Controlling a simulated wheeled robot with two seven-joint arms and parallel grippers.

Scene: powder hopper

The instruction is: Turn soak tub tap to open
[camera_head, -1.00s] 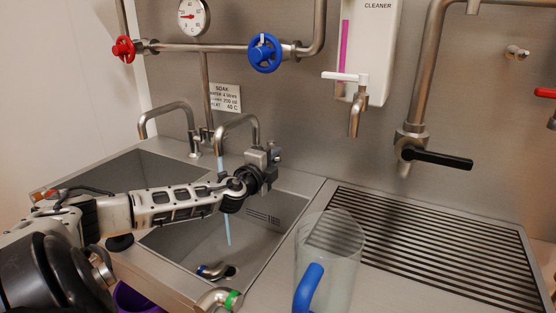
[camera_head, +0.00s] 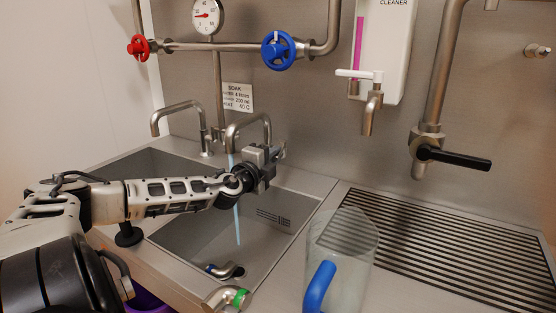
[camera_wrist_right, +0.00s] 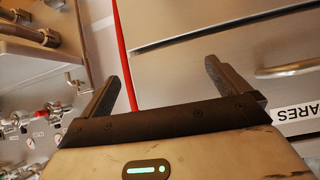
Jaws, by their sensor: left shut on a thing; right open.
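The soak tub tap (camera_head: 247,119) is a bent steel spout at the back of the right-hand basin (camera_head: 205,240), under a sign (camera_head: 238,96) reading SOAK. A thin pale blue stream (camera_head: 237,213) falls from the spout into the basin. My left gripper (camera_head: 272,154) is at the tap, just right of the spout, and is shut. Its jaws and wrist hide the tap's handle and lower part. My right gripper (camera_wrist_right: 163,84) shows only in the right wrist view, open with nothing between its fingers, facing grey panels.
Red (camera_head: 138,47) and blue (camera_head: 278,50) handwheels sit on the pipe above. A clear jug (camera_head: 343,250) with a blue handle stands right of the basin, by a drain grille (camera_head: 430,240). A cleaner dispenser (camera_head: 385,45) and a black-levered tap (camera_head: 455,158) are on the right.

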